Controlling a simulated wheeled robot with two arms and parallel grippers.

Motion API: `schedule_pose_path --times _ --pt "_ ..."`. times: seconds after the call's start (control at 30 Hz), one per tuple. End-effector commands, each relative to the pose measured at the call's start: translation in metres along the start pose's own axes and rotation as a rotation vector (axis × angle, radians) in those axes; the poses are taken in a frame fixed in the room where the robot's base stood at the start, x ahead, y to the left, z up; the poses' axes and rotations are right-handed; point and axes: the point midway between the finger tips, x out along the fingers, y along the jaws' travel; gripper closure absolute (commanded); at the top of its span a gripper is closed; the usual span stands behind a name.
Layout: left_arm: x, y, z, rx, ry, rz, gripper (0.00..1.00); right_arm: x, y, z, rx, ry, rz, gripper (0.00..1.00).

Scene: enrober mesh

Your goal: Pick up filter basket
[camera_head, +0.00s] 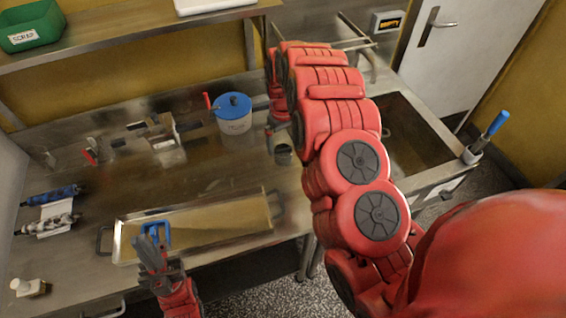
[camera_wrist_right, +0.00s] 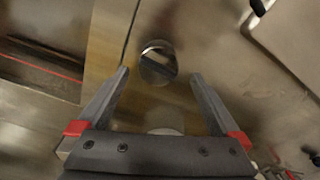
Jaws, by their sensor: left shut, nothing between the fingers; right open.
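A small round metal cup (camera_head: 283,154), which looks like the filter basket, stands on the steel counter right of centre in the head view. In the right wrist view a round metal piece (camera_wrist_right: 158,64) with a dark inside lies just beyond and between the fingertips; it looks like the same cup. My right gripper (camera_wrist_right: 155,75) is open with nothing held. In the head view its hand is at the cup, mostly hidden by my arm. My left gripper (camera_head: 146,242) is shut and empty over the front left edge of the shallow tray (camera_head: 205,215).
A blue tool (camera_head: 156,229) sits at the tray beside my left gripper. A white tub with a blue lid (camera_head: 234,116) stands behind the cup. A sink (camera_head: 405,140) is to the right. Blue and grey rollers (camera_head: 50,210) lie left. A shelf (camera_head: 140,35) overhangs the back.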

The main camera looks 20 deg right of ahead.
Motion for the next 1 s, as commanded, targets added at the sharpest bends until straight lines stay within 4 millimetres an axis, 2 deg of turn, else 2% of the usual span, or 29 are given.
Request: schedule_pose_path --times 0.03,0.17,0.33,0.5,0.7,1.0 --pt "-0.008 0.0 0.001 0.0 0.0 0.0 1.0 0.009 0.001 0.0 0.001 0.0 0.0 0.0" --pt "-0.008 0.0 0.001 0.0 0.0 0.0 1.0 0.011 0.0 0.0 0.001 0.0 0.0 0.0" --pt "0.006 0.0 -0.001 0.0 0.0 0.0 1.0 0.018 0.001 0.001 0.0 -0.003 0.0 0.0" --pt "0.02 -0.001 -0.003 0.0 0.0 0.0 1.0 0.037 0.002 0.001 0.0 -0.001 0.001 0.0" --pt "0.025 -0.001 -0.004 0.0 0.0 0.0 1.0 0.056 0.003 0.0 0.0 0.001 0.002 0.0" --pt "0.025 -0.001 -0.004 0.0 0.0 0.0 1.0 0.062 0.002 0.001 0.0 0.0 0.0 0.0"
